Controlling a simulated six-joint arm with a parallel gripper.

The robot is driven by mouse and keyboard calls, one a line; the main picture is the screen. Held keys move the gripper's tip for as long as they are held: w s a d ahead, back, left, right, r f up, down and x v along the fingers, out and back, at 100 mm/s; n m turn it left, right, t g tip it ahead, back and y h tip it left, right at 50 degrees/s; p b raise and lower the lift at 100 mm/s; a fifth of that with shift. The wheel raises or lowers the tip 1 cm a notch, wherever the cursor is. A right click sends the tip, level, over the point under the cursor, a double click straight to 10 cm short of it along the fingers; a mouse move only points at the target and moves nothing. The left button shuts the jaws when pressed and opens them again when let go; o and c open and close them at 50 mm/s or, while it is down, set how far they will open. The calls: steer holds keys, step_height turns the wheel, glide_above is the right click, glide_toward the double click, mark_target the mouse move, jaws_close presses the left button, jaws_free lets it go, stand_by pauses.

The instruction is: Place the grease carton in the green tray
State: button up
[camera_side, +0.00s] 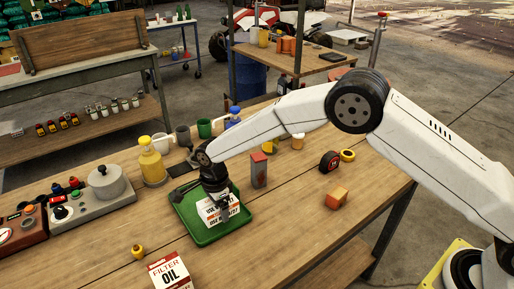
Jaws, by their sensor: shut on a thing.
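The grease carton (211,213) is a white box with dark and orange-red print. My gripper (221,199) points down and is shut on it, covering part of its top and far side. The carton is over the inside of the green tray (204,240), within its rim. I cannot tell whether its underside touches the tray floor.
A white and red oil filter box (170,272) stands at the front edge. A yellow bottle (152,163), cups and a grey-red carton (259,170) stand behind the tray. Bare wood (265,220) lies right of the tray.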

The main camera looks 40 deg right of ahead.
mark_target(218, 215)
steer(key=shift+w+f, duration=0.25)
steer(key=shift+f, duration=0.05)
steer(key=shift+a+f, duration=0.1)
steer(key=shift+f, duration=1.4)
steer(key=shift+f, duration=0.15)
steer(key=o, duration=1)
steer(key=shift+o, duration=0.2)
step_height(218, 215, up, 12)
steer(key=shift+r, duration=0.2)
